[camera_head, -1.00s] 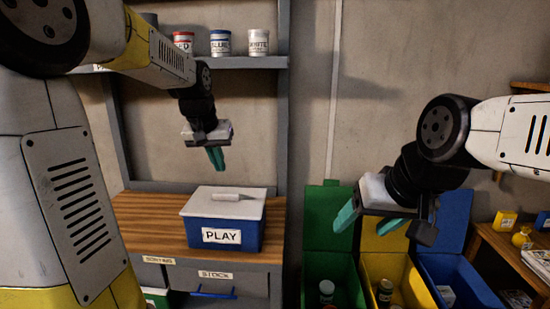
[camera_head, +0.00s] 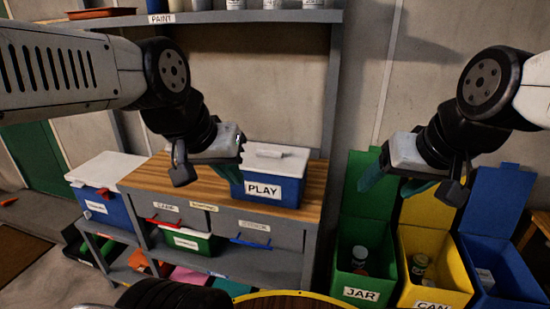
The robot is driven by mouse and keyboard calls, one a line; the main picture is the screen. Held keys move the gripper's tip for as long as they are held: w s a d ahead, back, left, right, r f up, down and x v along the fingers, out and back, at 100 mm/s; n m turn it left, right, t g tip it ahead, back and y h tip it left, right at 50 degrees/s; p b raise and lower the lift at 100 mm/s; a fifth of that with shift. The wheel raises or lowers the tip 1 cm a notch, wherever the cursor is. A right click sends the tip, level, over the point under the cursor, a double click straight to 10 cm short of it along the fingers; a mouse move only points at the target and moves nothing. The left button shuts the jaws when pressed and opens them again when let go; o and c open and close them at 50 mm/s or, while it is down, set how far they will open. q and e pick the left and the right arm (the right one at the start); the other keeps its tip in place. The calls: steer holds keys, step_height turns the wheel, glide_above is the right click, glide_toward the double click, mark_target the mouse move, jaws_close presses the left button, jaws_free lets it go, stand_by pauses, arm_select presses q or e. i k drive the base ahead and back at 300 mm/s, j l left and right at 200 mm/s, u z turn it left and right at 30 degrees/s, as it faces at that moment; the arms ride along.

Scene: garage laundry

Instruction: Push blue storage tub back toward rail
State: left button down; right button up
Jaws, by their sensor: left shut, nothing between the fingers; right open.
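The blue storage tub (camera_head: 270,190), labelled PLAY, stands upright on the wooden bench top (camera_head: 175,178). It has a whitish lid (camera_head: 285,160) with a raised handle. My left gripper (camera_head: 222,153) is at the tub's upper left side in the picture and overlaps its left edge. It is shut with nothing held. My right gripper (camera_head: 395,183) is open and empty, to the right of the tub and in front of the green bin's raised lid. No separate rail can be made out behind the tub.
Another blue tub with a white lid (camera_head: 110,168) stands left of the bench. Green (camera_head: 345,270), yellow (camera_head: 430,270) and blue bins (camera_head: 490,255) stand open at right. A shelf (camera_head: 230,17) with paint cans runs above the bench. Bare bench shows right of the tub.

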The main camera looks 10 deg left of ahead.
mark_target(270, 190)
steer(key=u, duration=0.3)
steer(key=k+l, duration=0.2)
steer(key=l, duration=0.15)
steer(key=k+l+u, duration=0.1)
steer(key=l, duration=0.25)
steer(key=k+l, duration=0.3)
